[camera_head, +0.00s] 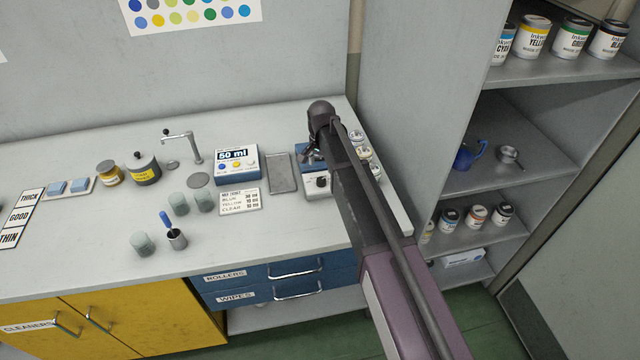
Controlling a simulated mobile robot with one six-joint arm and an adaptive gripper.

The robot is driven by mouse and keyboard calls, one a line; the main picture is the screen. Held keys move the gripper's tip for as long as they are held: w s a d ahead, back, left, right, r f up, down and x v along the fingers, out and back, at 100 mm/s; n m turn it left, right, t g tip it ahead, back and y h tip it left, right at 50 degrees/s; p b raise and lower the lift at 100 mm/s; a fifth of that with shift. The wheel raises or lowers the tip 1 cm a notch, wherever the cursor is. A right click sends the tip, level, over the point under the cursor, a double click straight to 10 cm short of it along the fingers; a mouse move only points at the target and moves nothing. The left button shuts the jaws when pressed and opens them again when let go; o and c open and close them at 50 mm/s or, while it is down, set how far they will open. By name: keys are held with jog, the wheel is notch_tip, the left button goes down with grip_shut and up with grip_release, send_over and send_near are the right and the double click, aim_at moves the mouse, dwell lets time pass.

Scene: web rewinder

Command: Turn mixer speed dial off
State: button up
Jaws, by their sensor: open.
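The mixer (318,193) is a small white and blue unit standing on the counter, left of my arm. A dark round dial (322,182) shows on its white front face. I cannot read the dial's setting at this size. My gripper (311,157) is open and points down over the blue top of the mixer, behind the dial as seen here. I cannot tell whether it touches anything. My arm covers the mixer's right side and part of the counter there.
A grey tray (281,173) and a 50 ml box (237,166) stand left of the mixer. Several jars (362,153) stand close by on its right, partly behind my arm. A tall open shelf (520,160) rises at the right.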

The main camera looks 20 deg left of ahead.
aim_at(320, 180)
jog(key=shift+f+b, duration=2.9)
jog(key=shift+f, duration=0.3)
jog(key=shift+c, duration=0.2)
grip_shut()
jog(key=shift+a, duration=0.1)
